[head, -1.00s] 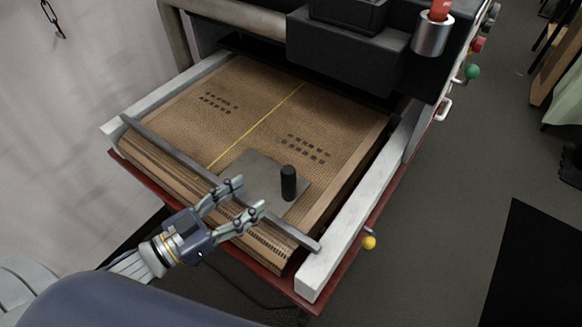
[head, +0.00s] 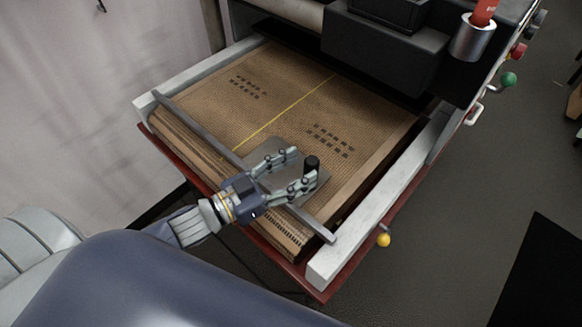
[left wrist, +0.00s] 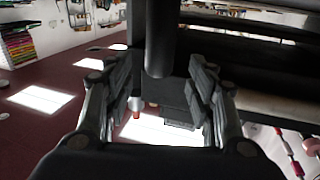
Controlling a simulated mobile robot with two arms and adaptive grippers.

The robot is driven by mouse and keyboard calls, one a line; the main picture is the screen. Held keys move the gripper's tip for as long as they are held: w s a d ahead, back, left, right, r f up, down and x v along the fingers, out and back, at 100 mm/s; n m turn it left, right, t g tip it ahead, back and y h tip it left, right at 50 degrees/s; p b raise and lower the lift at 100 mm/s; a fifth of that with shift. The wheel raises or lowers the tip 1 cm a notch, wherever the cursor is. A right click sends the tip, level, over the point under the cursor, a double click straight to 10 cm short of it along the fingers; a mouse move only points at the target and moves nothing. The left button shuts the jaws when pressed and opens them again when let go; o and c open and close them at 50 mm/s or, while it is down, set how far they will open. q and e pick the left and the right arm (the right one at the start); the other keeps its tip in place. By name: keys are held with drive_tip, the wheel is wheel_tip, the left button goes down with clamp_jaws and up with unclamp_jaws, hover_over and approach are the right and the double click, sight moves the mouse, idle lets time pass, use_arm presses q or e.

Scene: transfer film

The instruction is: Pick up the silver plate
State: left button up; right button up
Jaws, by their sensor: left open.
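The silver plate (head: 284,143) lies flat on the brown mesh belt in the head view, partly hidden by my left gripper. A black upright handle (head: 312,163) stands on the plate. My left gripper (head: 302,168) is open above the plate, its fingertips at the handle, one to each side. In the left wrist view, a dark cylinder, which looks like the handle (left wrist: 160,40), shows between the two open fingers. I cannot tell whether a finger touches it. My right gripper is not in view.
A grey metal bar (head: 205,138) crosses the belt's front end, under my left gripper. A pale side rail (head: 375,215) and a yellow knob (head: 384,240) are at the right. The dark machine housing (head: 375,45) stands behind. The belt (head: 300,95) behind the plate is clear.

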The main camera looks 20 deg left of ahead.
sight(305, 166)
use_arm(q)
drive_tip(key=shift+p+x, duration=0.6)
drive_tip(key=shift+x, duration=1.55)
clamp_jaws()
